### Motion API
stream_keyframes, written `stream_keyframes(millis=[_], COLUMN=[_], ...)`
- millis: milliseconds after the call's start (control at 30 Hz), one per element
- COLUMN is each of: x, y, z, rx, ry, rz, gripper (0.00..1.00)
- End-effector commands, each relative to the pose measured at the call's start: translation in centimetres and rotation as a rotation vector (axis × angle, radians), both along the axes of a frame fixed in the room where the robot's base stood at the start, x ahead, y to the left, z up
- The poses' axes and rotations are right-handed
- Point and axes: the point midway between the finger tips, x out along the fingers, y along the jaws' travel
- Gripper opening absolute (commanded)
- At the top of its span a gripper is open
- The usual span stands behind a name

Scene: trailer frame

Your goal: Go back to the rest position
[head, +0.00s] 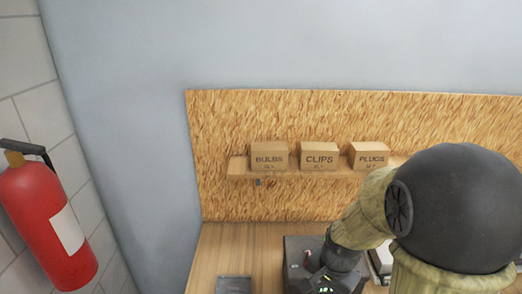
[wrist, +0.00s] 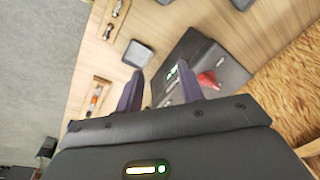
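My gripper (wrist: 160,78) shows in the wrist view with its two dark fingers apart and nothing held between them. Whether the fingers touch the box cannot be told. In the head view my arm reaches down at the lower right, and it hides part of the bench. The dark box (head: 298,246) also shows there at the bottom; my fingers are not clear in that view.
A shelf (head: 238,168) on the wood-chip board holds three cartons: BULBS (head: 269,156), CLIPS (head: 319,156) and PLUGS (head: 369,156). A red fire extinguisher (head: 45,225) is at the left wall. A small grey pad (wrist: 137,54) and narrow trays (wrist: 96,97) lie on the bench.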

Motion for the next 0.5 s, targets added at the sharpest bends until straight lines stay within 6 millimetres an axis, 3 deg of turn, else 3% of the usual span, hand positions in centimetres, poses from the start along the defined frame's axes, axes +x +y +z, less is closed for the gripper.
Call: stream_keyframes(millis=[200, 300, 500], x=[-3.5, -4.5, -5.0], y=[0.0, 0.1, 0.0], z=[-1.1, -1.2, -1.1], rx=[-0.109, -0.151, -0.175], ry=[-0.074, -0.091, -0.099], rz=[0.492, 0.649, 0.741], gripper=[0.38, 0.38, 0.38])
